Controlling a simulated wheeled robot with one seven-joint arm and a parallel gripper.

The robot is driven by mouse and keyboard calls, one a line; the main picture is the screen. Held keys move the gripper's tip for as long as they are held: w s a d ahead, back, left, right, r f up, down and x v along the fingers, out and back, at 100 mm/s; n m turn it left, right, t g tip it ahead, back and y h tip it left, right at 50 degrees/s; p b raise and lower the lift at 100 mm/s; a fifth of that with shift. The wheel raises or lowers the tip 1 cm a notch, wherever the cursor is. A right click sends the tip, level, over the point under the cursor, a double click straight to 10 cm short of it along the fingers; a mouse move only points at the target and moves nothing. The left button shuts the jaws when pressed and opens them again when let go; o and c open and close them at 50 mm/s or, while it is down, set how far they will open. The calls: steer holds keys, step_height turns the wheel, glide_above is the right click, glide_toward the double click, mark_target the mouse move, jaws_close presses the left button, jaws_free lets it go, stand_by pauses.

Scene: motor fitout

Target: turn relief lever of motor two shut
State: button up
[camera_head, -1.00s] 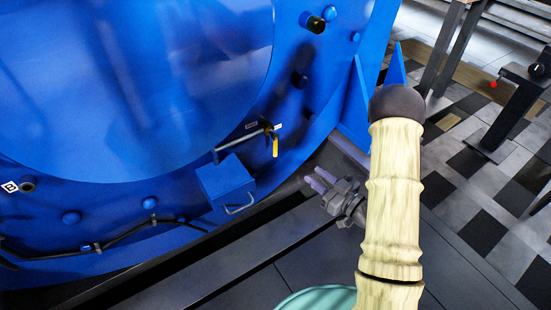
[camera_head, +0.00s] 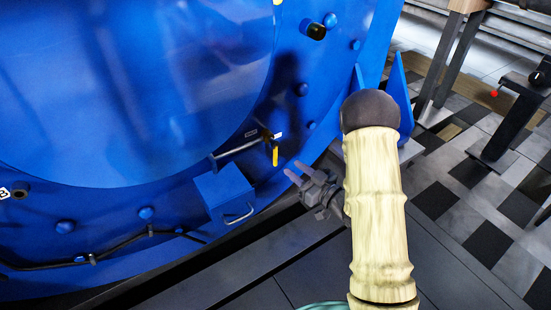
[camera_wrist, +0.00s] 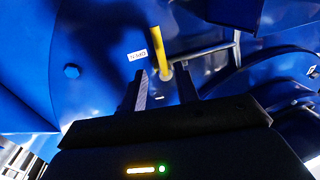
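The relief lever is a short yellow handle (camera_head: 276,156) on a thin pipe fitting on the blue motor's face, in the middle of the head view. It points down there. In the wrist view the yellow lever (camera_wrist: 159,48) shows ahead, its end between my two fingertips in the picture. My gripper (camera_head: 291,170) is just below and right of the lever, apart from it in the head view. In the wrist view my gripper (camera_wrist: 163,72) has its dark fingers spread, with nothing held. Whether a finger touches the lever I cannot tell.
A blue box (camera_head: 223,190) with a wire handle sits left of my gripper. A metal pipe (camera_head: 236,149) runs left from the lever. A small white label (camera_wrist: 137,55) is beside the lever. Blue gussets (camera_head: 399,95) stand right. The checkered floor (camera_head: 470,190) beyond is open.

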mark_target(276, 155)
steer(key=b+x, duration=0.2)
steer(key=x, duration=0.7)
steer(key=shift+b, duration=0.3)
jaws_close()
